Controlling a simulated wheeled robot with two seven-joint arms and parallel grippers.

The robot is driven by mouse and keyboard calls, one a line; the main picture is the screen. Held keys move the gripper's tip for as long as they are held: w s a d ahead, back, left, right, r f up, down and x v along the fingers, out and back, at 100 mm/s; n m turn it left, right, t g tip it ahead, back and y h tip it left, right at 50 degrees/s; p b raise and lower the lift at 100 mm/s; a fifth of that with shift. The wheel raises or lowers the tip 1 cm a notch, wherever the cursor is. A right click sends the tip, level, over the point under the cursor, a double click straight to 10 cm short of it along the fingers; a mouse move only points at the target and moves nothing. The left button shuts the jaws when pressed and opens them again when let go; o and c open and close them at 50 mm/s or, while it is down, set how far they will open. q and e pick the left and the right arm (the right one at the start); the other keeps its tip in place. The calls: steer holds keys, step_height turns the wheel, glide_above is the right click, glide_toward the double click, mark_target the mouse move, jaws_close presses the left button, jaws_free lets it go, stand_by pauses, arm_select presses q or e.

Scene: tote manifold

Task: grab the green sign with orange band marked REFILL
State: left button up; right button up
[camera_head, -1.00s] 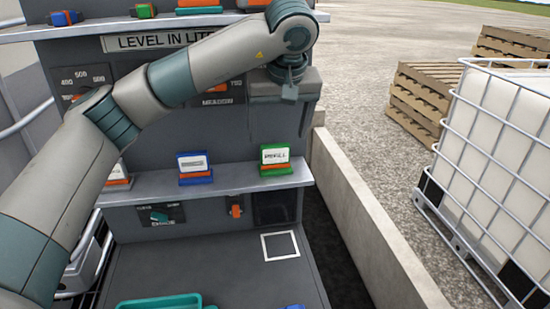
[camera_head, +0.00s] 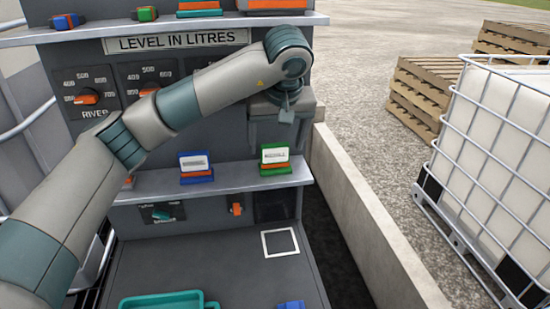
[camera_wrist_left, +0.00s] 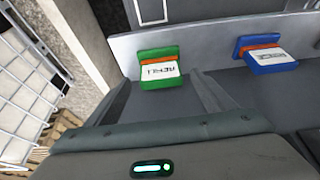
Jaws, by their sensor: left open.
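The green sign with an orange band (camera_head: 275,158) stands on the lower grey shelf, near its right end. In the left wrist view the green sign (camera_wrist_left: 159,72) appears upside down, and its white label reads REFILL. My left gripper (camera_head: 283,138) is open and empty, just above the sign in the head view. In the left wrist view its two fingers point toward the sign, which shows between and beyond their tips. No contact is visible. My right gripper is not in view.
A blue sign with an orange band (camera_head: 196,166) stands on the same shelf, left of the green one. Dials (camera_head: 86,98) and an upper shelf (camera_head: 110,30) with more coloured items are above. A teal tray (camera_head: 165,300) lies below. A low concrete wall (camera_head: 360,205) runs at right.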

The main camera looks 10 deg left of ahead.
mark_target(276, 146)
arm_select(q)
steer(key=shift+p+x, duration=0.55)
steer(key=shift+x, duration=0.2)
steer(key=shift+p+x, duration=0.4)
steer(key=shift+x, duration=0.85)
steer(key=c, duration=1.2)
